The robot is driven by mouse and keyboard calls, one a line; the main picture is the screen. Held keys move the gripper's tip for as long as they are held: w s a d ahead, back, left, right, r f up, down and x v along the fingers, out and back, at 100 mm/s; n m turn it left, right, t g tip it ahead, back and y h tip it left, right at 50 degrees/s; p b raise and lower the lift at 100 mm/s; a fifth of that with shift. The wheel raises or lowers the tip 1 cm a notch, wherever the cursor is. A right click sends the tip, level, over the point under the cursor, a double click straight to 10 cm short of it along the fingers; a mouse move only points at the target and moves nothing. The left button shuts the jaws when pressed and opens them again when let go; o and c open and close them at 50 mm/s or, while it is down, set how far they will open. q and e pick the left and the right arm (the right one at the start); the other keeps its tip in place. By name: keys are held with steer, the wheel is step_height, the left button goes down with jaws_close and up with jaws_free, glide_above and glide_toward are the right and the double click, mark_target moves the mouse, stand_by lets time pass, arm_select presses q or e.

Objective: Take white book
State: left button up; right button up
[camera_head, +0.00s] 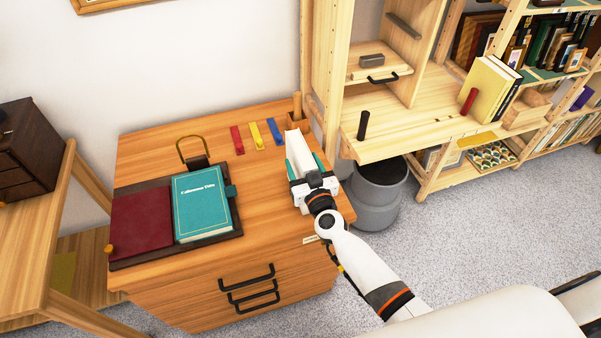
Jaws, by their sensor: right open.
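The white book (297,148) stands upright near the right end of the wooden cabinet top, its narrow edge towards me. My right gripper (305,172) is open at the near end of the white book, with its fingers around the book's sides. Teal pieces show on either side of the book by the fingers; I cannot tell whether they belong to the gripper or a holder. Whether the fingers touch the book is hidden. My left gripper is not in view.
A teal book (202,203) and a dark red book (141,222) lie on a dark tray (218,237) to the left. Red, yellow and blue strips (256,136) lie behind. A wooden post (297,105) stands behind the white book; shelves (400,135) are at right.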

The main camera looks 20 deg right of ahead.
jaws_close()
steer(key=shift+r, duration=0.15)
